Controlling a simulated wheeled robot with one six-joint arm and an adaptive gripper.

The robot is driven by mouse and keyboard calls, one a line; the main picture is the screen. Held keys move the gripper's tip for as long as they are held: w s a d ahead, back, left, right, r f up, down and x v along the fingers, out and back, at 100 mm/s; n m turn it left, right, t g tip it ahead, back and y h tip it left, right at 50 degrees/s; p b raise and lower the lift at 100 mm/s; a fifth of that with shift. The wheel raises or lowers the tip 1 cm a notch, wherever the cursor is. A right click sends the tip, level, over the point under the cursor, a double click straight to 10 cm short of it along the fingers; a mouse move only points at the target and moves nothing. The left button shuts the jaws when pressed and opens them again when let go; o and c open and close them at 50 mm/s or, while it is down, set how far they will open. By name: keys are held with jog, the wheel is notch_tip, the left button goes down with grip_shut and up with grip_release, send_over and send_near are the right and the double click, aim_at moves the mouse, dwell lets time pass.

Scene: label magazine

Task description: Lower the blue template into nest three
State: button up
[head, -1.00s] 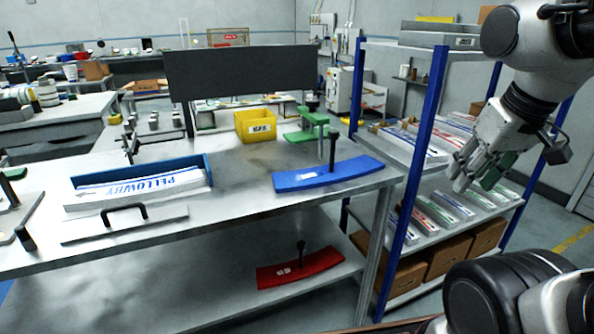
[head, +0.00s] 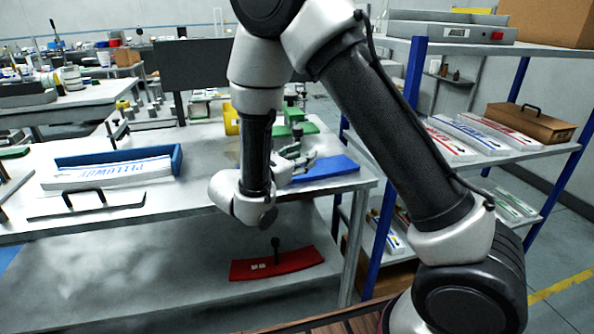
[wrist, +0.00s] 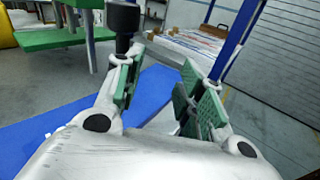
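The blue template (head: 335,169) lies flat near the right end of the bench top, partly hidden by my arm and gripper in the head view. Its blue plate also shows below my fingers in the wrist view (wrist: 40,140). Its black knob (wrist: 122,17) stands upright beyond my left finger in the wrist view, not clearly between the fingers. My gripper (wrist: 162,85) is open and empty, its green-padded fingers apart. In the head view my gripper (head: 302,162) is just over the template. I cannot tell which place is nest three.
A blue tray (head: 170,158) holding PELLOWBY labels and a flat plate with a black handle (head: 90,203) are on the bench's left. A red template (head: 280,265) lies on the lower shelf. A green stand (head: 298,130) is behind the template. A blue-post rack (head: 412,90) stands right.

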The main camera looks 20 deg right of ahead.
jog(key=a+f+n, duration=0.1)
jog(key=a+f+t, duration=0.1)
jog(key=a+n+t+y, duration=0.1)
jog(key=a, duration=0.1)
jog(key=shift+w+f+n, duration=0.3)
jog(key=shift+w+f, duration=0.05)
jog(key=shift+f, duration=0.05)
jog(key=shift+w+d+f+t, duration=0.1)
jog(key=shift+w+t, duration=0.2)
jog(key=x, duration=0.7)
jog(key=shift+w+a+r, duration=0.2)
jog(key=shift+a+r, duration=0.05)
grip_shut()
